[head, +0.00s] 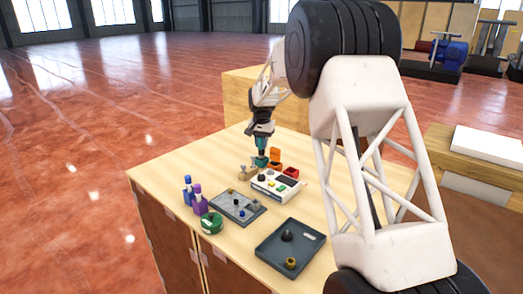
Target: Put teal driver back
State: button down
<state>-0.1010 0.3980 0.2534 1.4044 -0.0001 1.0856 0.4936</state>
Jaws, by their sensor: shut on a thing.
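My gripper (262,137) is at the far part of the wooden table, pointing down. It is shut on the teal driver (261,157), which hangs upright below the fingers. The driver's lower end is just left of an orange block (275,154) and behind the white device (276,187). Whether the driver touches the table or a holder is too small to tell.
Small tan pieces (243,170) and a red bin (291,172) are close by. Nearer stand a grey board (237,208), blue (188,190) and purple (199,201) bottles, a green round container (211,223) and a dark tray (288,254). The table's left far corner is clear.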

aim_at(261, 149)
jog(key=shift+f, duration=1.55)
jog(key=shift+f, duration=0.15)
jog(key=c, duration=1)
grip_release()
jog(key=shift+c, duration=0.2)
notch_tip(261, 149, up, 12)
jog(key=shift+r, duration=0.15)
